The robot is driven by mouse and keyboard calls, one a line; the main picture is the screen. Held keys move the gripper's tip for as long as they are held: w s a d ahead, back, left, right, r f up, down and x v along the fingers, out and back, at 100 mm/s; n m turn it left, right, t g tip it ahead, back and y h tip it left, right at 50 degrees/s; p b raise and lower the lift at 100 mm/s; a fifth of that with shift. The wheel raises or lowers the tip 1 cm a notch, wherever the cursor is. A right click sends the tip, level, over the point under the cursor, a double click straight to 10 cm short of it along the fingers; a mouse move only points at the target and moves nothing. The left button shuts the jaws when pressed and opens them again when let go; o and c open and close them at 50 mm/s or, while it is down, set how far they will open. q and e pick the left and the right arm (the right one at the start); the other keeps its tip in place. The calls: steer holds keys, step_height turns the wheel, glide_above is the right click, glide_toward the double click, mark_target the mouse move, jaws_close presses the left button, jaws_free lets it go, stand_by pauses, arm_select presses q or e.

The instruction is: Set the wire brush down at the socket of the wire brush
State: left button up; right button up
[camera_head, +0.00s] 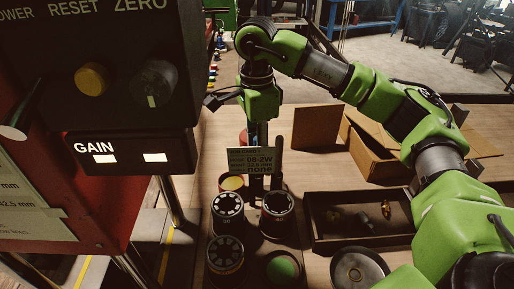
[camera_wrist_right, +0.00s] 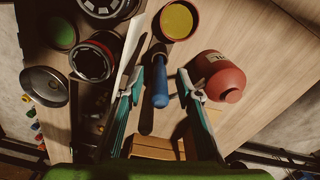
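The wire brush shows in the right wrist view as a blue handle (camera_wrist_right: 160,86) with a dark end; its bristles I cannot make out. My right gripper (camera_wrist_right: 161,75) has its two fingers spread, one on each side of the handle, with a visible gap on both sides. In the head view the right gripper (camera_head: 240,98) is above the bench behind the label card (camera_head: 252,162), and a bit of blue shows below it. The brush's socket cannot be made out clearly; the card and gripper hide that area. My left gripper is not in view.
Several black ring dies (camera_head: 228,206) stand near the card, beside a yellow-topped tin (camera_head: 232,183) and a green disc (camera_head: 283,268). A red container (camera_wrist_right: 218,77) is close to the right finger. A dark tray (camera_head: 330,246) and cardboard box (camera_head: 375,155) are right. The control panel (camera_head: 100,70) fills the left.

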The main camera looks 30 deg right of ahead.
step_height(320, 180, up, 12)
stand_by(0.7)
steer(key=shift+f, duration=0.1)
